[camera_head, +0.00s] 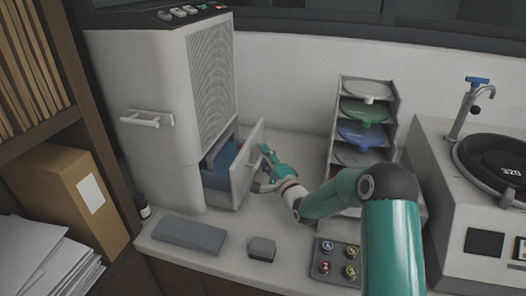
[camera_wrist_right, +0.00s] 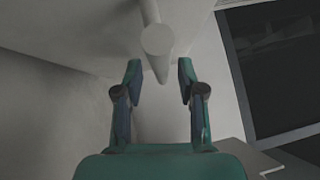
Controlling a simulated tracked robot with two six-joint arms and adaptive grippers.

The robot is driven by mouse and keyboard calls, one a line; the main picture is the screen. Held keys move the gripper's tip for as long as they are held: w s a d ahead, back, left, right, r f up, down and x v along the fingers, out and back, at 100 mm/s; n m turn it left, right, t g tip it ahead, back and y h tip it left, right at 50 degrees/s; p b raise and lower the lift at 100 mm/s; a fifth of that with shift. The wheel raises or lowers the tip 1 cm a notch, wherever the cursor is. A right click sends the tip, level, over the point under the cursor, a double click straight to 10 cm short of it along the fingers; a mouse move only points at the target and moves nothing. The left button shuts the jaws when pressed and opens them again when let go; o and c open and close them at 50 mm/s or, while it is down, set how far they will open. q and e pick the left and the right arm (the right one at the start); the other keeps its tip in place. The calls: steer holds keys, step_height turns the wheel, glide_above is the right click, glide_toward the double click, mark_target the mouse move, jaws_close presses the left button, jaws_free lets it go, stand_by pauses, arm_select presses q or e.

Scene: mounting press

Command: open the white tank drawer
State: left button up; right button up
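The white tank drawer (camera_head: 247,165) sticks out of the lower front of the tall white machine (camera_head: 150,90), partly open. A blue tank (camera_head: 222,163) shows inside it. My right gripper (camera_head: 267,158) is at the outer face of the drawer front. In the right wrist view, my right gripper (camera_wrist_right: 159,75) has its two fingers spread apart. A pale round handle bar (camera_wrist_right: 157,40) lies ahead, between the fingertips, with a visible gap to each finger. In the head view, the gripper hides most of the drawer's handle. My left gripper is out of view.
Another handle (camera_head: 148,120) is on the machine's left side. A grey flat block (camera_head: 189,235) and a small grey block (camera_head: 262,248) lie on the counter before the drawer. A rack of coloured discs (camera_head: 365,125) and a polishing machine (camera_head: 470,190) stand to the right.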

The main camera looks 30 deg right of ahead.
steer(key=shift+w+r, duration=0.1)
steer(key=shift+w, duration=0.6)
jaws_close()
